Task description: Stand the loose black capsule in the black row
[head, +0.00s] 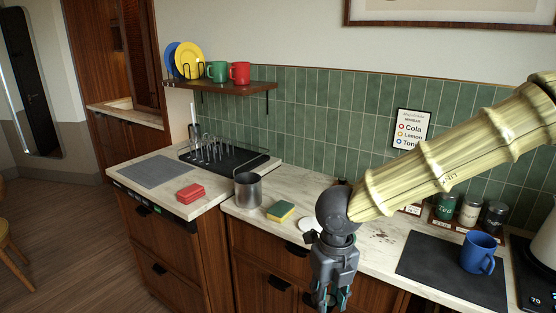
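My gripper (330,298) hangs pointing down in front of the counter's front edge, low in the head view. Its fingertips are at the bottom border of the picture, so I cannot tell whether it is open or shut. I see no object in it. I cannot make out a loose black capsule or a black row of capsules. My arm covers part of the counter's back, where a small labelled card (412,209) shows just below it.
On the counter are a metal canister (248,191), a sponge (280,211), a white disc (309,224), dark specks (384,237), a blue mug (479,252) on a dark mat (430,268), and tins including a black one (494,217). A dish rack (215,150) stands left.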

